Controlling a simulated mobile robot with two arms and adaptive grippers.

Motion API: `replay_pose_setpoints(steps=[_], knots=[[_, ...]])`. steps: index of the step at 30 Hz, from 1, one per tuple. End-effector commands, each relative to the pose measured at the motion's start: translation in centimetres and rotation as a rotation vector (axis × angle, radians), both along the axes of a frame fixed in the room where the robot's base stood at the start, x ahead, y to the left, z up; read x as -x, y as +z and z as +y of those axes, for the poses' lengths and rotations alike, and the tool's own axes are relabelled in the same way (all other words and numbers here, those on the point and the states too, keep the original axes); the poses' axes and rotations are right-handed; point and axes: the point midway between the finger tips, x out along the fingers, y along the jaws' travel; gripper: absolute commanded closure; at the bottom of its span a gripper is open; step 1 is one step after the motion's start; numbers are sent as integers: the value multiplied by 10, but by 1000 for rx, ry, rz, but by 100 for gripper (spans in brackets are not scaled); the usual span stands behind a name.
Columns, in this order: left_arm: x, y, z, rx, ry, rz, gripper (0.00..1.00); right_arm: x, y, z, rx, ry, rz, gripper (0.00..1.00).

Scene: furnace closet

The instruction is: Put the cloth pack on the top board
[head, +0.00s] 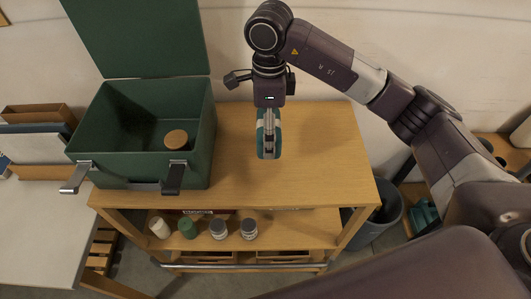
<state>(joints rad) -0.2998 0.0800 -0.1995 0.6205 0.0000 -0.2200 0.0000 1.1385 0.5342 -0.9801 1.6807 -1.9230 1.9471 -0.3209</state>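My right gripper (269,145) reaches in from the right and points down over the middle of the wooden top board (325,155). It is shut on a teal and pale cloth pack (277,138), which stands on edge between its fingers. The fingers hide part of the pack. From this one view I cannot tell whether the pack's lower edge touches the board or hangs just above it. My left gripper is not in view.
An open green metal box (197,145) with a raised lid (140,35) stands on the board's left part, a round brown lid-like piece (176,139) inside. Several small jars, including a green one (187,229), stand on the shelf below. The board's right part is clear.

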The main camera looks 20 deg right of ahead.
Motion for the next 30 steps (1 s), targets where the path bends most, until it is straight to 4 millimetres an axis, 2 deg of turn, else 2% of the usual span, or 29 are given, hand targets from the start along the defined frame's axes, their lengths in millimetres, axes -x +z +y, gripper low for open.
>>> replay_pose_setpoints(steps=[1, 4, 9, 14, 22, 30], knots=[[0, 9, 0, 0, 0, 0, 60, 1, -10, 0, 0, -1, 6, 43], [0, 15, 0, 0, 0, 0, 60, 1, -34, 0, -1, -1, 5, 43], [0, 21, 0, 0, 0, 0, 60, 0, -60, 0, -2, 0, 0, 43], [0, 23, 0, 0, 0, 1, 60, -1, -71, 0, -1, 1, -1, 43], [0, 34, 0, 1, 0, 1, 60, 0, -107, 0, -1, 1, 1, 43], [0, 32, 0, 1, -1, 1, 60, -1, -110, 0, -1, 1, -2, 43]])
